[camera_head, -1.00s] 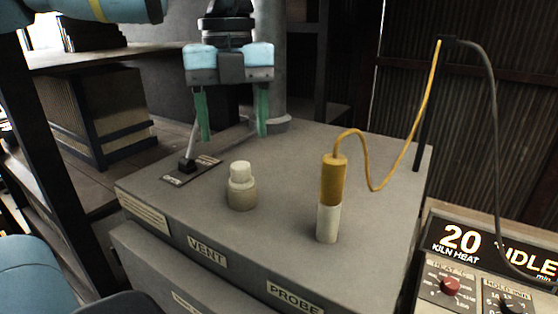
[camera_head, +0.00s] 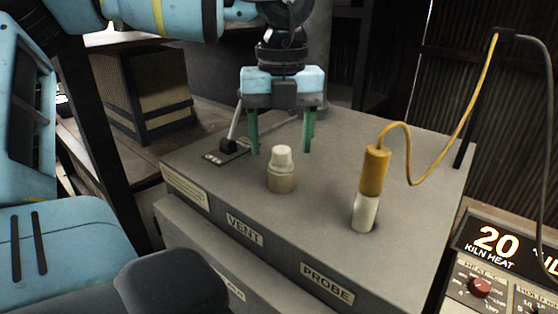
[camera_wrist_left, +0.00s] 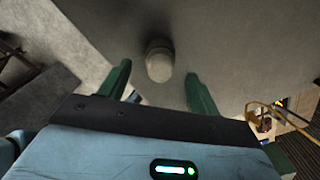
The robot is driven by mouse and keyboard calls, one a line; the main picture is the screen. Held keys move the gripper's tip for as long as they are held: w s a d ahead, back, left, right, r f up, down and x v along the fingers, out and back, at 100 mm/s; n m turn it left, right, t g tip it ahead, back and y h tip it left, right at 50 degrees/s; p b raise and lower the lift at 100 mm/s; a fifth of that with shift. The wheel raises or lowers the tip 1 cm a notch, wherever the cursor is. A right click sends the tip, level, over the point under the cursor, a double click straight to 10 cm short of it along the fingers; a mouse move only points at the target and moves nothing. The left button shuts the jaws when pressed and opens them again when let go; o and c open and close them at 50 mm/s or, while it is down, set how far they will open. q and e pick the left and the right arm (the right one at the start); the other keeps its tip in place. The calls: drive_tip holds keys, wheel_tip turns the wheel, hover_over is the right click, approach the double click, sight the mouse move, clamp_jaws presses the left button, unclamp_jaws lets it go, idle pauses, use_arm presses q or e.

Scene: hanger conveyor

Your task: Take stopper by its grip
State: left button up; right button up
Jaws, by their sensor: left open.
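The stopper (camera_head: 282,158) is a pale, stepped plug with a narrower top grip, seated upright in a tan collar (camera_head: 281,180) at the spot labelled VENT on the grey kiln top. My left gripper (camera_head: 281,150) is open and points down, its two green fingers just behind and above the stopper in the head view. In the left wrist view the stopper (camera_wrist_left: 159,62) appears beyond the fingertips, between the lines of the two fingers, with nothing gripped. I cannot tell the exact height gap. My right gripper is not in view.
A yellow-handled probe (camera_head: 374,172) with a white lower part stands to the right, its yellow cable (camera_head: 462,125) looping to a dark post. A lever (camera_head: 234,130) sits at the back left. A control panel (camera_head: 500,260) reads 20 KILN HEAT. The kiln top (camera_head: 320,200) is otherwise clear.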

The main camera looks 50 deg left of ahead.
sight(281, 149)
use_arm(q)
drive_tip(key=shift+f, duration=1.25)
drive_tip(key=c, duration=1)
drive_tip(key=shift+r, duration=0.15)
wheel_tip(281, 149, up, 10)
drive_tip(key=shift+f+b, duration=0.1)
drive_tip(key=shift+b, duration=0.25)
